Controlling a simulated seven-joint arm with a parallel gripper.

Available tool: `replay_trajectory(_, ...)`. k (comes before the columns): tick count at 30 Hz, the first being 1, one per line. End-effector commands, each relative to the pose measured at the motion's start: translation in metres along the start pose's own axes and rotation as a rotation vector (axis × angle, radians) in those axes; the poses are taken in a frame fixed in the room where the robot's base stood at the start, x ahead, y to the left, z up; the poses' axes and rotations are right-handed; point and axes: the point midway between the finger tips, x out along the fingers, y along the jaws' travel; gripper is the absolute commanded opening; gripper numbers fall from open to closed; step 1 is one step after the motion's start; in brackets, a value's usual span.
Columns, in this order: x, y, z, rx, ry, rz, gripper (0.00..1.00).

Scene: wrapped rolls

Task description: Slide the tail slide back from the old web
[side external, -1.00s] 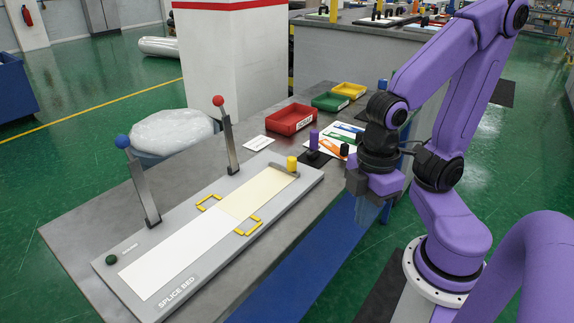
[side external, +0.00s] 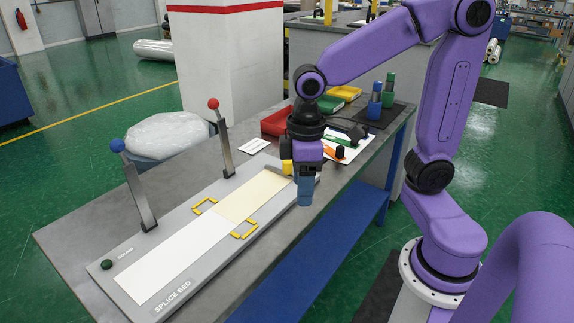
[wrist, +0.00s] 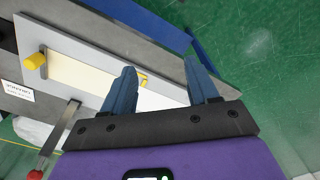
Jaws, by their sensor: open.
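The tail slide's yellow knob (side external: 287,167) stands at the far right end of the grey splice bed (side external: 225,252); my gripper partly hides it in the side view. In the wrist view the knob (wrist: 36,61) is at the left, clear of my fingers. The cream old web (side external: 255,195) lies flat on the bed and meets a white strip (side external: 175,252). My gripper (side external: 305,190) is open and empty, fingers pointing down, beside the knob in the side view. Its spread blue fingers (wrist: 162,85) show in the wrist view, over the bed.
Two upright levers stand along the bed, one with a blue ball (side external: 117,145), one with a red ball (side external: 213,103). Yellow frames (side external: 245,229) sit beside the web. A red bin (side external: 276,121) and blue and green bottles (side external: 375,100) are behind my gripper.

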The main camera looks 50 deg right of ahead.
Motion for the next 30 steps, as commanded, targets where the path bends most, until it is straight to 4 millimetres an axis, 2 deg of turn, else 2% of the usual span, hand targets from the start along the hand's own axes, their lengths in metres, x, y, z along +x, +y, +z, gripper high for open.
replay_trajectory(3, -0.004, 0.040, -0.026, 0.137, -0.004, 0.003, 0.59)
replay_trajectory(6, -0.007, 0.076, -0.041, 0.246, -0.007, 0.005, 0.59)
replay_trajectory(12, -0.010, 0.156, -0.055, 0.461, -0.012, 0.008, 0.59)
replay_trajectory(17, -0.010, 0.224, -0.048, 0.634, -0.017, 0.009, 0.59)
replay_trajectory(21, -0.008, 0.277, -0.032, 0.766, -0.019, 0.010, 0.59)
replay_trajectory(25, -0.007, 0.309, -0.016, 0.850, -0.019, 0.010, 0.59)
replay_trajectory(30, -0.005, 0.326, -0.006, 0.895, -0.021, 0.009, 0.59)
